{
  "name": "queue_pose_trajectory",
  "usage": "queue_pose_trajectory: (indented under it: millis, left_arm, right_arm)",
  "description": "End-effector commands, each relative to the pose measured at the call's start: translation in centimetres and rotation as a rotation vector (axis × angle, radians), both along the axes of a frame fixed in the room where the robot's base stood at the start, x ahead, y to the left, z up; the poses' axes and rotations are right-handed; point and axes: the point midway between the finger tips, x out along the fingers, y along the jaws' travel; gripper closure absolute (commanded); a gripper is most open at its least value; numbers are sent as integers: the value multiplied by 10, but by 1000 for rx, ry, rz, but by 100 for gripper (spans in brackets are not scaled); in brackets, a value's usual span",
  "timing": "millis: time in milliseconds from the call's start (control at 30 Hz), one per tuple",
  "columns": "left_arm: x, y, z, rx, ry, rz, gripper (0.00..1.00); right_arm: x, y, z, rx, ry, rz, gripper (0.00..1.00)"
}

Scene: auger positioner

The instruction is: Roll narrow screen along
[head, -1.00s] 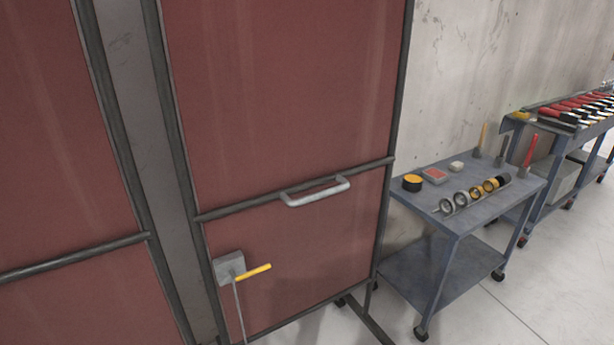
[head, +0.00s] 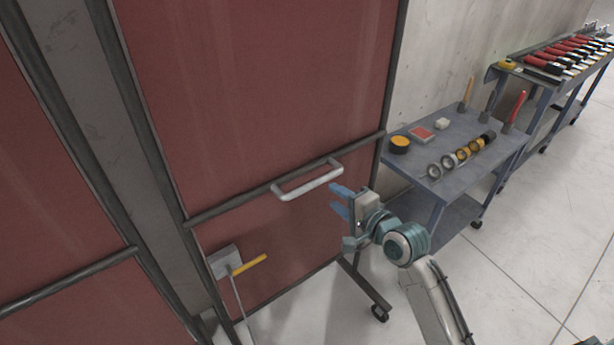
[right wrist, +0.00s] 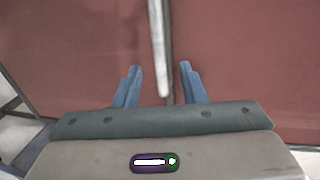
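The narrow screen (head: 262,95) is a dark red panel in a dark frame on castors, standing upright in the middle of the head view. A pale metal bar handle (head: 308,183) is fixed at its middle rail. My right gripper (head: 340,200) is open and empty, just right of and below the handle, apart from it. In the right wrist view the gripper's blue fingers (right wrist: 157,88) are spread, with the handle (right wrist: 158,50) showing as a pale bar beyond and between them. My left gripper is not in view.
Another red screen (head: 45,190) stands at left. A grey box with a yellow lever (head: 250,264) sits low on the narrow screen. A blue-grey cart (head: 455,165) with rings and tools stands close at right, a tool rack (head: 560,60) beyond. Floor at lower right is clear.

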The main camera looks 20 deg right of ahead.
Motion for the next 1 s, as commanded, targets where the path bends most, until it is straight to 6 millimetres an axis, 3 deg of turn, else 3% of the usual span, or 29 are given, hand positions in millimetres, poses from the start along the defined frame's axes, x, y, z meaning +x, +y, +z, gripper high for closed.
queue_pose_trajectory:
  millis: [300,500,933,1000]
  left_arm:
    - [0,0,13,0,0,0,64]
    - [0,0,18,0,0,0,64]
    - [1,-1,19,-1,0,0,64]
    - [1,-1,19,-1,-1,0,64]
  right_arm:
    - [55,20,-10,3,1,-1,63]
    - [81,29,-17,-1,2,-1,63]
    - [91,33,-21,-3,1,-1,63]
    - [91,33,-21,-4,1,-1,74]
